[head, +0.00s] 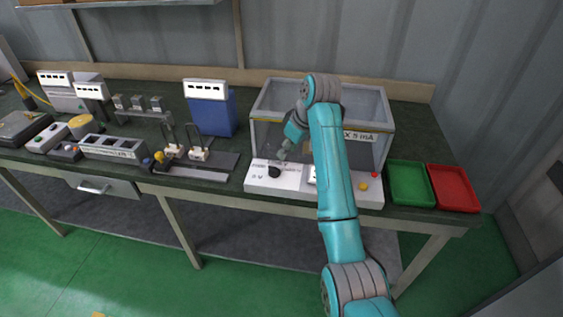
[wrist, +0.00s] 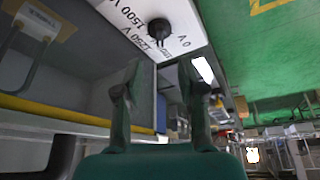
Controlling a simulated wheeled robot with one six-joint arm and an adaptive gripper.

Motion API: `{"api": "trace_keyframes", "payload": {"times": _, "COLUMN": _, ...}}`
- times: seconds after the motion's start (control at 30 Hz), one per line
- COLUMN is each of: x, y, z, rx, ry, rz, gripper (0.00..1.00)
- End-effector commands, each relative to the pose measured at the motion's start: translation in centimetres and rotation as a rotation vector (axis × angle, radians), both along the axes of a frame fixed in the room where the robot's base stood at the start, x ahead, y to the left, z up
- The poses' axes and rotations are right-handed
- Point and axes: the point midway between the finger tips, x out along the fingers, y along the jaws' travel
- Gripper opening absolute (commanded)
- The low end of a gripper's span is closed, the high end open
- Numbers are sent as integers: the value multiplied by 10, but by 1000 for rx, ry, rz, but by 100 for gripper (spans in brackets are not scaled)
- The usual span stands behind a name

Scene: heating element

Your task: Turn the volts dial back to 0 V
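The black volts dial (head: 274,171) sits on the white front panel (head: 290,178) of the clear-walled unit in the head view. In the wrist view the dial (wrist: 159,31) is near the top, with printed marks of 1250 V and 1500 V to its left and 0 V to its right. I cannot tell exactly which mark its pointer meets. My gripper (head: 282,154) is just behind and above the dial in the head view. In the wrist view its two fingers (wrist: 159,68) are spread apart with nothing between them. The dial lies beyond the fingertips, apart from them.
The clear-walled enclosure (head: 270,103) rises behind the panel, close to my gripper. A green tray (head: 410,184) and a red tray (head: 454,188) lie to the right. A blue box (head: 215,115) and several instruments stand to the left on the dark bench.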

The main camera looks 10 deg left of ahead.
Motion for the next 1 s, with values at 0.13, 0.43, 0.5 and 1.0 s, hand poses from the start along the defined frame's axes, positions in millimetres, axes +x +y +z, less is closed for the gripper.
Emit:
{"api": "trace_keyframes", "payload": {"times": 0.13, "x": 1, "y": 3, "z": -5, "rx": -2, "ry": 6, "rz": 5, "gripper": 40}}
{"api": "trace_keyframes", "payload": {"times": 0.43, "x": 11, "y": 19, "z": -50, "rx": -2, "ry": 5, "rz": 5, "gripper": 40}}
{"api": "trace_keyframes", "payload": {"times": 0.5, "x": 13, "y": 23, "z": -61, "rx": -2, "ry": 5, "rz": 5, "gripper": 40}}
{"api": "trace_keyframes", "payload": {"times": 1.0, "x": 22, "y": 36, "z": -98, "rx": -1, "ry": 2, "rz": 4, "gripper": 40}}
